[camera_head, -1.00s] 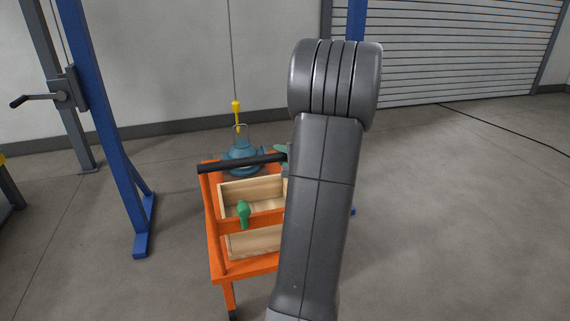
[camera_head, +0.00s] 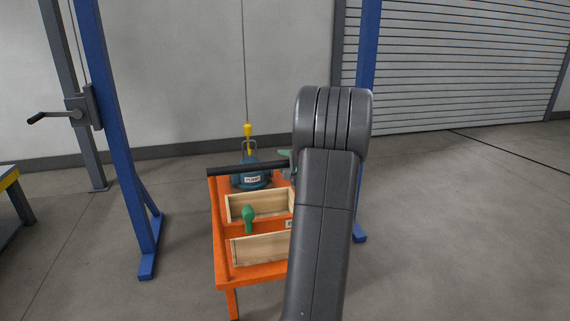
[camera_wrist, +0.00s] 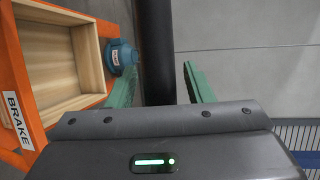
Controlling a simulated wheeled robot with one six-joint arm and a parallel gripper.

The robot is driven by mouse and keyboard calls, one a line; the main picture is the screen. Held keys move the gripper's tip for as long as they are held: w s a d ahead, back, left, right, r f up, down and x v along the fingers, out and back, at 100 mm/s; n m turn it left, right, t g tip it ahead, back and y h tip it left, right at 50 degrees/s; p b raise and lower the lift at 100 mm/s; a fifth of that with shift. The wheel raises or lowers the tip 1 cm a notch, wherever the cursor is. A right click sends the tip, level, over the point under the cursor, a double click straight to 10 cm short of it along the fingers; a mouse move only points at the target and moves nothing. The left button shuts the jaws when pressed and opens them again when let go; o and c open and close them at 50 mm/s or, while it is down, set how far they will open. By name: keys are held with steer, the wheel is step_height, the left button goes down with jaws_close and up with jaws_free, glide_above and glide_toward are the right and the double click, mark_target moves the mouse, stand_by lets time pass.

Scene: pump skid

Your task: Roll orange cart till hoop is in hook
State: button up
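The orange cart (camera_head: 221,240) stands ahead of me, its right part hidden behind my arm. The cart's black handle bar (camera_head: 235,168) runs between the green fingers of my gripper (camera_wrist: 160,85) in the wrist view. Narrow gaps show beside the bar, so my gripper looks open around it. In the head view, my arm mostly hides the gripper.
A green brake lever (camera_head: 249,218) is on the cart beside wooden trays (camera_head: 262,248). A blue gantry post (camera_head: 118,130) with a hand winch (camera_head: 80,108) stands left, another blue post (camera_head: 366,60) right. Open floor lies to the right.

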steer(key=shift+d, duration=0.1)
steer(key=v, duration=1.3)
steer(key=shift+s+d+b, duration=0.15)
steer(key=shift+s+b, duration=0.15)
steer(key=shift+b, duration=0.1)
steer(key=shift+w, duration=0.1)
steer(key=p+x, duration=0.1)
steer(key=x, duration=1.2)
steer(key=shift+w+a, duration=0.2)
steer(key=shift+a, duration=0.1)
steer(key=shift+s+d, duration=0.2)
steer(key=shift+s, duration=0.35)
steer(key=shift+s+d, duration=0.2)
steer(key=shift+s, duration=0.35)
steer(key=shift+w, duration=0.1)
